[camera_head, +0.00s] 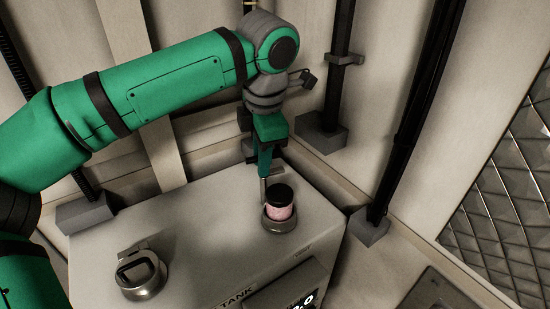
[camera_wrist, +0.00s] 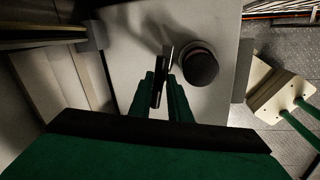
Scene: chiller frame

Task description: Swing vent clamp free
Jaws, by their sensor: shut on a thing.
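The vent clamp (camera_head: 264,189) shows as a slim upright metal piece beside a black-capped pink jar (camera_head: 280,207), which sits in a round metal collar on the tank top. My gripper (camera_head: 264,173) points down just behind the jar and is shut on the clamp. In the wrist view my gripper's green fingers (camera_wrist: 166,92) close around the dark, narrow clamp (camera_wrist: 162,75). The jar's black cap (camera_wrist: 202,67) is just right of it, apart from the fingers. The clamp's lower end and its hinge are hard to make out.
The pale tank top (camera_head: 200,230) is mostly bare. A round metal fitting with a black handle (camera_head: 140,273) stands at its front left. Dark posts with grey feet (camera_head: 321,138) rise behind and right of the tank, close to the arm. Pale walls enclose the back.

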